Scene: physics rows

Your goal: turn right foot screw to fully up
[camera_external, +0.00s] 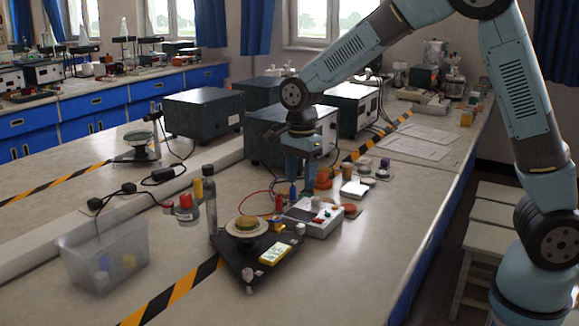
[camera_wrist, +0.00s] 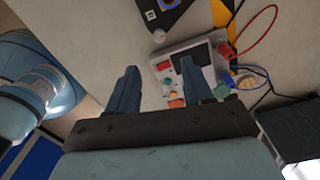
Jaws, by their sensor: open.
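A black triangular base plate (camera_external: 235,262) stands on the bench and carries a round dish (camera_external: 246,228) and a yellow-faced meter (camera_external: 274,253). Pale foot screws show at its corners, one at the right (camera_external: 300,229) and one at the front (camera_external: 249,290). In the wrist view the plate (camera_wrist: 172,12) is at the top edge with one pale foot screw (camera_wrist: 159,36) at its corner. My gripper (camera_external: 301,190) hangs above and behind the white control box, apart from the plate.
A white control box (camera_external: 312,219) with red and green parts stands just right of the plate. A grey bottle (camera_external: 209,205), red-topped weights (camera_external: 186,208) and a clear bin (camera_external: 104,255) are to the left. Dark power boxes (camera_external: 275,135) stand behind. The front right bench is clear.

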